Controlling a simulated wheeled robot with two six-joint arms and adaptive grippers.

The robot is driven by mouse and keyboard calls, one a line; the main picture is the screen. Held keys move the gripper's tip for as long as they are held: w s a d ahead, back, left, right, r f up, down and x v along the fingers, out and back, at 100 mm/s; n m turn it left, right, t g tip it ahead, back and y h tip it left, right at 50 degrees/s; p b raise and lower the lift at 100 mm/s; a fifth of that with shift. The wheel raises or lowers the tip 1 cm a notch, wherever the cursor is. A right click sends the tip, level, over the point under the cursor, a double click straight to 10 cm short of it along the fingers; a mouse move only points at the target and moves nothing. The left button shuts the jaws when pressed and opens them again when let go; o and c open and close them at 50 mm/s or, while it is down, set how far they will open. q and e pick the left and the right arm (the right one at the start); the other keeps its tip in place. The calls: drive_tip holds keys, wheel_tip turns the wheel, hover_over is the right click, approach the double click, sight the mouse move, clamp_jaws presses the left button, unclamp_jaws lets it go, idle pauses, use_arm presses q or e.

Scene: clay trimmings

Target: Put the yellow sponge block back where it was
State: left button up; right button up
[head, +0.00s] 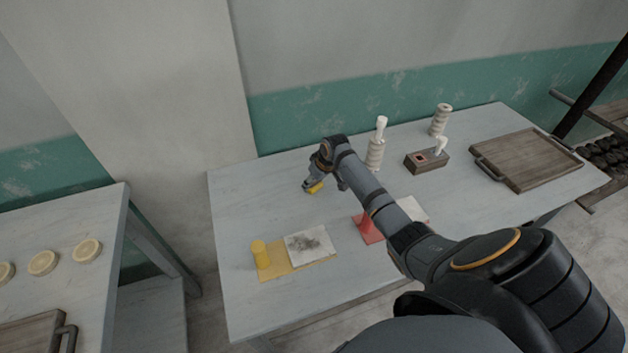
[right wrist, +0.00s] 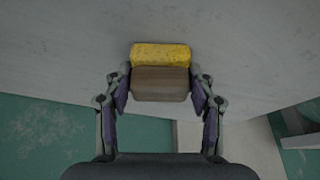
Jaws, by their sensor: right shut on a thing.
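The yellow sponge block (head: 315,187) is at my right gripper (head: 312,184), over the left rear part of the table (head: 240,215). In the right wrist view the yellow sponge block (right wrist: 161,54) has a brown, wood-like part directly against it. My right gripper (right wrist: 160,82) is shut on this brown part, one finger at each side. The block is at or close to the tabletop; I cannot tell whether it touches. My left gripper is not in view.
A yellow mat (head: 270,273) holds a yellow cylinder (head: 260,254) and a smudged white tile (head: 310,243). A red mat (head: 367,230) is partly behind my arm. Pale ringed stands (head: 375,155), a brown box (head: 428,162) and a wooden tray (head: 527,158) stand to the right.

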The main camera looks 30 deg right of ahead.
drive_tip(key=shift+f, duration=0.15)
drive_tip(key=o, duration=1.1)
drive_tip(key=shift+r, duration=0.35)
drive_tip(key=v, duration=1.1)
drive_tip(key=shift+s+r, duration=0.15)
drive_tip(key=shift+r, duration=0.15)
